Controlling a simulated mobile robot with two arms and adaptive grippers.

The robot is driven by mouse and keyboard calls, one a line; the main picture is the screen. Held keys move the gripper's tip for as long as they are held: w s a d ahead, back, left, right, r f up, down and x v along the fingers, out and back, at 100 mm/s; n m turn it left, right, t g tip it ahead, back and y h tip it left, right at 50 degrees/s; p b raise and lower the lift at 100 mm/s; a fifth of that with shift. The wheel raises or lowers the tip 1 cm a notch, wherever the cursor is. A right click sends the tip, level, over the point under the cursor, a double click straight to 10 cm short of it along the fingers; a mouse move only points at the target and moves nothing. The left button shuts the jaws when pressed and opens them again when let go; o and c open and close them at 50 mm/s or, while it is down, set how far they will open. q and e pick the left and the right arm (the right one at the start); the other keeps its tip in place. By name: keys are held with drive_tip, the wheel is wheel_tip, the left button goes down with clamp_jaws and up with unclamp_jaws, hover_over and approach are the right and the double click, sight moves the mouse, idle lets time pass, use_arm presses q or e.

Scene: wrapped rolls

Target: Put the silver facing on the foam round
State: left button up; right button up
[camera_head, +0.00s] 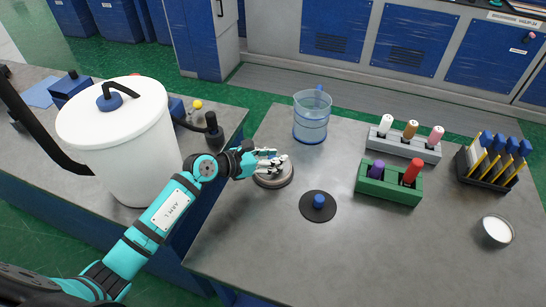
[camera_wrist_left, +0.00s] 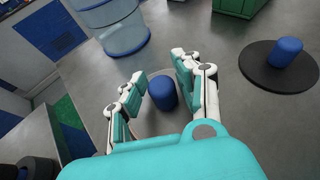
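A grey disc (camera_head: 274,183) with a brownish side, apparently the silver facing, lies on the table. A blue knob (camera_wrist_left: 162,92) stands on its top in the left wrist view. A flat black disc (camera_head: 311,213) with its own blue knob (camera_head: 318,201) lies to its right, apparently the foam round; it also shows in the left wrist view (camera_wrist_left: 260,68). My left gripper (camera_head: 268,160) is over the grey disc and hides part of it. Its fingers are apart, one on each side of the knob, with no clear grip on it. My right gripper is out of view.
A clear blue-tinted jug (camera_head: 311,118) stands behind the grey disc. A white lidded bucket (camera_head: 120,140) stands at the left. Grey (camera_head: 404,147) and green (camera_head: 388,186) racks, a black rack (camera_head: 488,178) and a small cup (camera_head: 495,231) are at the right. The front table is clear.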

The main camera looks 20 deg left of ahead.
use_arm(q)
drive_tip(key=shift+o, duration=0.9)
drive_tip(key=b+v, duration=0.2)
drive_tip(key=v, duration=0.9)
drive_tip(key=shift+f, duration=0.1)
drive_tip(key=shift+s+a+r, duration=0.3)
drive_tip(key=shift+s+r, duration=0.05)
drive_tip(key=shift+s, duration=0.05)
